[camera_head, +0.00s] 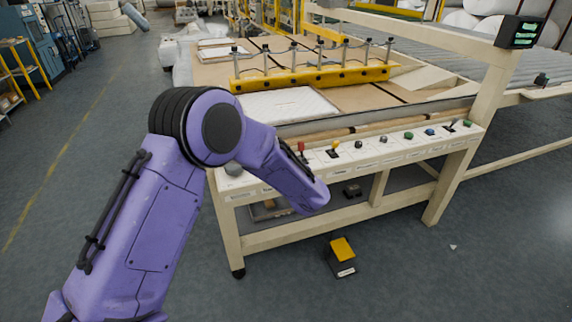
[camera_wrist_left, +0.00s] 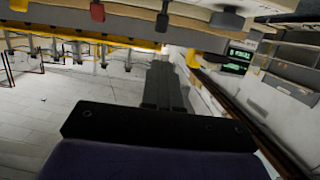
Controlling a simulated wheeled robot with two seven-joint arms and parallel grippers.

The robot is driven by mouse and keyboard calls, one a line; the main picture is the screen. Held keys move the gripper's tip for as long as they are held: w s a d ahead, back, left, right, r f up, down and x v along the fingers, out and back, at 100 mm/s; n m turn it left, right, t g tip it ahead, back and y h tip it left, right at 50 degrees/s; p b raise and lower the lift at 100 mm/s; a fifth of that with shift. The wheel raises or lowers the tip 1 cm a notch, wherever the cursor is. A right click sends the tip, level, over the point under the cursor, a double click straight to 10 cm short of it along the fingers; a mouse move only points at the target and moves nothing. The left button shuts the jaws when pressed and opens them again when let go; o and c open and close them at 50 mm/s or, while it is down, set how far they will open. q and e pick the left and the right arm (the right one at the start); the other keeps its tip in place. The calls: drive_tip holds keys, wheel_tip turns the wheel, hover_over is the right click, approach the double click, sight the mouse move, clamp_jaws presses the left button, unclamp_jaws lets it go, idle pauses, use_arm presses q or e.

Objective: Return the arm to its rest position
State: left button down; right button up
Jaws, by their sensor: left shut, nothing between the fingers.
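My left arm (camera_head: 165,215) is purple and comes in from the lower left in the head view. It bends at a dark-ringed joint, and its far section slopes down to the right in front of the machine's control panel (camera_head: 395,145). The gripper end is hidden there. In the left wrist view my left gripper (camera_wrist_left: 164,72) shows as dark fingers shut together with nothing between them. Coloured control knobs (camera_wrist_left: 97,11) show along the top of that view. My right gripper is in neither view.
The cream machine table carries a yellow clamp bar (camera_head: 315,77) and a white wadding sheet (camera_head: 283,104). A yellow-topped pedal (camera_head: 342,256) lies on the floor below. A small display (camera_head: 519,31) sits on the right post. The floor at left (camera_head: 75,150) is mostly clear.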

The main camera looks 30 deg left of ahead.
use_arm(q)
drive_tip(key=s+d+f+m+g+h, duration=0.1)
drive_tip(key=s+d+f+h, duration=0.15)
drive_tip(key=s+f, duration=0.7)
drive_tip(key=s+d+f+h, duration=0.2)
drive_tip(key=s+f+h, duration=0.2)
drive_tip(key=s+f, duration=0.55)
drive_tip(key=s+f+m+g, duration=0.1)
drive_tip(key=s+f, duration=0.4)
drive_tip(key=s, duration=0.6)
drive_tip(key=s+f+m+g+h, duration=0.1)
drive_tip(key=s+f+g, duration=0.3)
drive_tip(key=s, duration=0.7)
drive_tip(key=shift+s+f+g, duration=0.15)
drive_tip(key=shift+f+g, duration=0.15)
drive_tip(key=shift+f, duration=0.2)
drive_tip(key=shift+h, duration=0.25)
